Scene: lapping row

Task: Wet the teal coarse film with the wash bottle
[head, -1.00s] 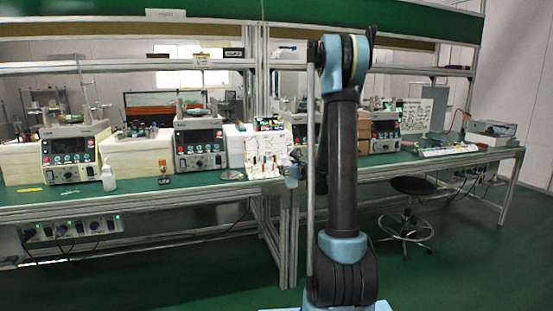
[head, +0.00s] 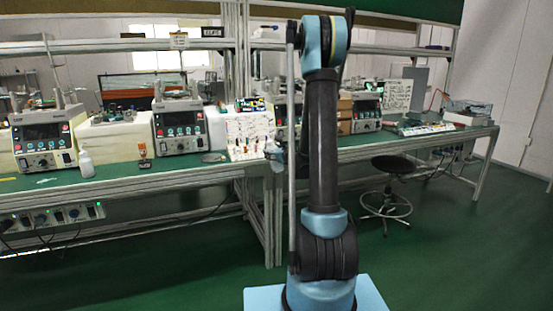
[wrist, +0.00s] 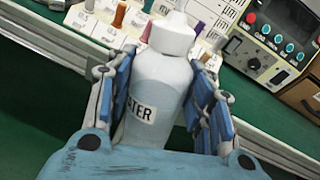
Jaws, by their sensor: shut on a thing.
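A white bottle (wrist: 160,80) with a label reading "...TER" stands between my gripper's fingers in the wrist view. My gripper (wrist: 165,88) is shut on its sides, with blue pads left and right. The bottle's cap points toward the bench. In the head view, my gripper (head: 277,154) is small, near the bench's front edge and partly hidden by my arm. I cannot pick out the teal coarse film in either view.
Lapping machines with control panels (head: 181,132) line the green bench (head: 110,187). Another small white bottle (head: 86,165) stands at left. A white sample board (head: 248,135) stands near my gripper. A black stool (head: 390,165) is on the floor at right.

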